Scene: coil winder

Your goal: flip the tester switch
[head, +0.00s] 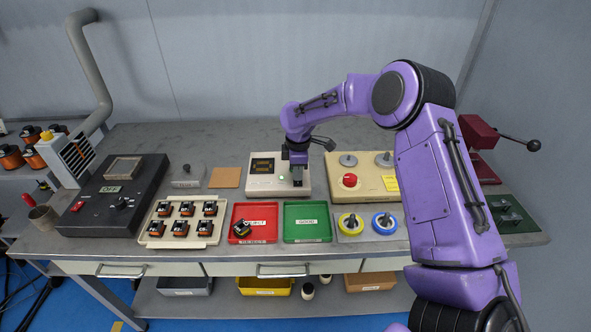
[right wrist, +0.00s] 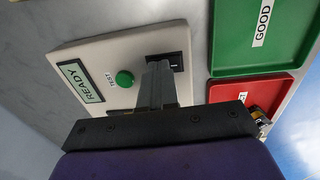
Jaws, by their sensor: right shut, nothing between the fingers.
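The tester (head: 262,187) is a cream box near the middle of the bench, in front of the back wall. In the right wrist view the tester (right wrist: 98,98) has a display (right wrist: 80,81) reading READY, a green button (right wrist: 124,78) marked TEST and a black switch (right wrist: 178,61). My right gripper (head: 298,183) points down over the right part of the tester. In the right wrist view its fingers (right wrist: 158,68) are shut and empty, with their tips at the switch and partly hiding it. I cannot tell whether they touch. My left gripper is out of view.
A red tray (head: 262,209) holding one part and a green tray (head: 306,236) marked GOOD lie in front of the tester. A cream winder box (head: 362,190) with a red knob stands close on the right. A tan square (head: 225,178) lies on the left.

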